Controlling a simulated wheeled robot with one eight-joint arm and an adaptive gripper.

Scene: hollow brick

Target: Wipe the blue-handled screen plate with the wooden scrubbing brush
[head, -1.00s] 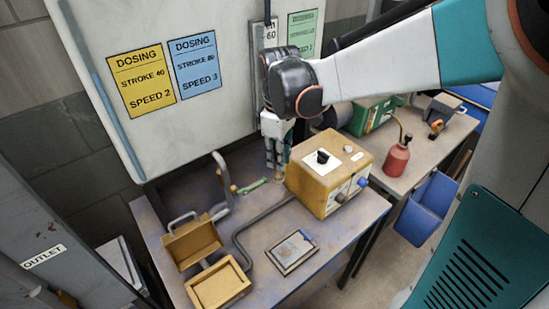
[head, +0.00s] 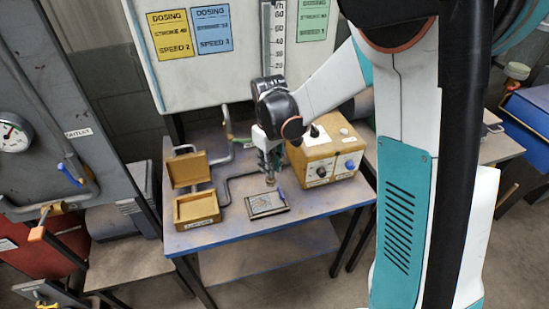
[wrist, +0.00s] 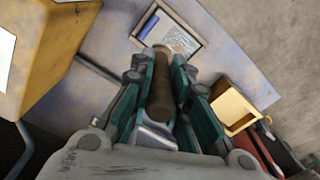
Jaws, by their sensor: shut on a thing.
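The screen plate (head: 266,204) is a dark-framed rectangle with a grey panel, flat on the table in front of the ochre control box. In the wrist view the plate (wrist: 172,38) shows a dark bluish strip at its left, perhaps the handle. My gripper (head: 270,168) is shut on the brown wooden scrubbing brush (wrist: 161,85). The brush's lower end shows below the fingers in the head view (head: 270,179), by the plate's far edge. I cannot tell whether it touches the plate. The bristles cannot be made out.
The ochre control box (head: 328,155) with knobs stands close right of my gripper. An open yellow box (head: 196,208) with raised lid is at the table's left. A grey hose and upright pipe lie behind it. The table's front strip (head: 300,206) is clear.

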